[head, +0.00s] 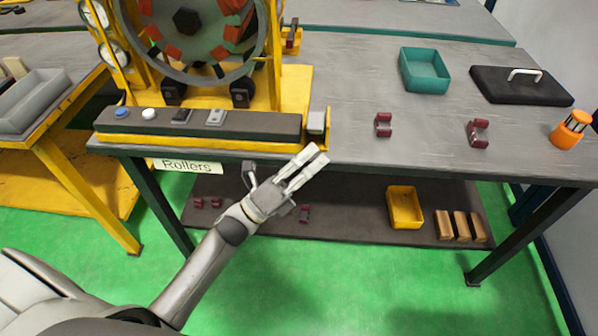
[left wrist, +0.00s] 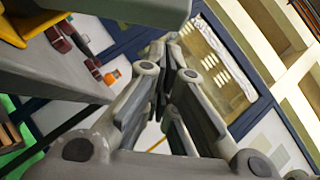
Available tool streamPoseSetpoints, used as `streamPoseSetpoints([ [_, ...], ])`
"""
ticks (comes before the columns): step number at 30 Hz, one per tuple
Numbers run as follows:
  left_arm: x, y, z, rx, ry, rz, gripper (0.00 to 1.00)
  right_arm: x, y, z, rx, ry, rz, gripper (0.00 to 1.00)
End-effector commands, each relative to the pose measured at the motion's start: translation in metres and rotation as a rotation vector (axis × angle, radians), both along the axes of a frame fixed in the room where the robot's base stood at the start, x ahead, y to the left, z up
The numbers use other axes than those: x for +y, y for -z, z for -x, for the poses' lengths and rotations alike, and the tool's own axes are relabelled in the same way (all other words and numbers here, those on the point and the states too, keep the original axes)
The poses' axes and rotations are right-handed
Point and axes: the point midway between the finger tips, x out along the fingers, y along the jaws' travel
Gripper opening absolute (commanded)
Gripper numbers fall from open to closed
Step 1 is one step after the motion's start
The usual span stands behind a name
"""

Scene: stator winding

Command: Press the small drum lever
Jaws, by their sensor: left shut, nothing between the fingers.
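The winding machine's large drum (head: 190,30) stands on a yellow base, with a dark control panel (head: 200,123) along its front. A small grey block (head: 316,122) sits in a yellow bracket at the panel's right end. It looks like the small drum lever, but I cannot be sure. My left gripper (head: 316,156) is shut and empty, in front of the table's edge. Its fingertips are just below the grey block in the picture; contact cannot be told. In the left wrist view, the fingers (left wrist: 170,45) point away and nothing is between them. My right gripper is out of view.
The panel carries a blue button (head: 122,112), a white button (head: 149,114) and switches. On the table are dark red brackets (head: 383,125), a teal tray (head: 447,80), a black case (head: 540,97) and an orange object (head: 566,132). The lower shelf holds a yellow bin (head: 420,220).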

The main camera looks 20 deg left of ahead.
Motion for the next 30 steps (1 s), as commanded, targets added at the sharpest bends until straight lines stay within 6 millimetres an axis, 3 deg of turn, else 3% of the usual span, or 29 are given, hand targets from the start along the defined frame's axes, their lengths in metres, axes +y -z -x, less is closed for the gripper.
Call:
streamPoseSetpoints([
  [6,0.004,-0.012,-0.012,0.002,0.000,-0.001,0.00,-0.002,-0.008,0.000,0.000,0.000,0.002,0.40],
  [20,0.004,-0.014,-0.013,0.009,0.001,0.002,0.00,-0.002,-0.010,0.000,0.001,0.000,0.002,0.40],
  [30,0.005,-0.032,-0.017,0.149,0.001,0.041,0.00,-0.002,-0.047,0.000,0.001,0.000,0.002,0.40],
])
